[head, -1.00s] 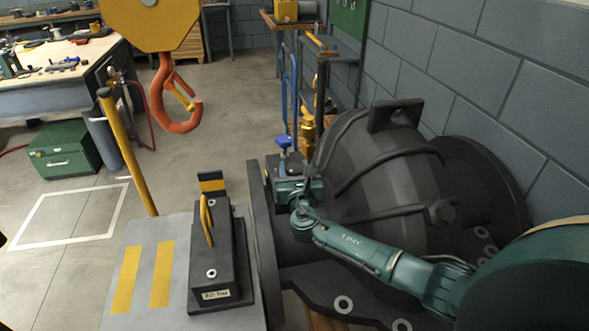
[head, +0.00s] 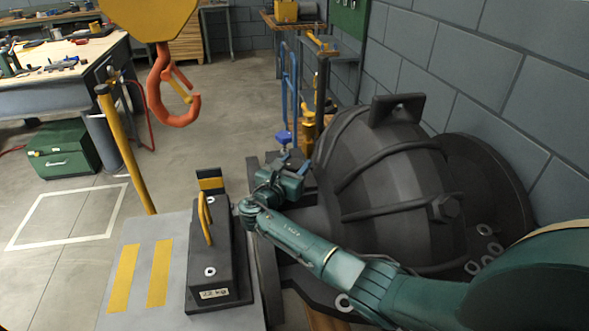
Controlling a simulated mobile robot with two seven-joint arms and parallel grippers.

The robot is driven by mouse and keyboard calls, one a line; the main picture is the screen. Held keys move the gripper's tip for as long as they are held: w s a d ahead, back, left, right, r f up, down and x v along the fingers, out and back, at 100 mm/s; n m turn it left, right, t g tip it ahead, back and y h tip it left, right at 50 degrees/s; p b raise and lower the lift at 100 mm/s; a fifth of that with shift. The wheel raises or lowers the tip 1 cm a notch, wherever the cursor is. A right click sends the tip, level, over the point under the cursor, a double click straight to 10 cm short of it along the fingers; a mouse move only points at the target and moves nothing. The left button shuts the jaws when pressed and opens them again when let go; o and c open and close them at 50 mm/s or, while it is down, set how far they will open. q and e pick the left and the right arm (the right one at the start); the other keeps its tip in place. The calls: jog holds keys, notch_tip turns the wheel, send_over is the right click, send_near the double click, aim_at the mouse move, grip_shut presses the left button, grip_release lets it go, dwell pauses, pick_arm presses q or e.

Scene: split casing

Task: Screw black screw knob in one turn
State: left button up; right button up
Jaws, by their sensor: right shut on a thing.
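The big black casing (head: 375,185) lies on the right against the wall, with its flange on its left side. My right arm reaches in from the lower right across the front of the casing. My left gripper is not in view.
A blue handle (head: 284,137) stands just behind the gripper. A black 22 kg weight (head: 222,270) with a yellow handle sits on a grey striped plate (head: 140,235) to the left. An orange crane hook (head: 160,95) hangs at upper left.

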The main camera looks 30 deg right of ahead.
jog(key=shift+m+g+h+b, duration=0.3)
jog(key=shift+m+g, duration=0.1)
jog(key=shift+g, duration=0.1)
jog(key=shift+m+g+h, duration=0.3)
jog(key=shift+g, duration=0.1)
jog(key=o, duration=1)
jog(key=v, duration=1.3)
jog(key=shift+s, duration=0.1)
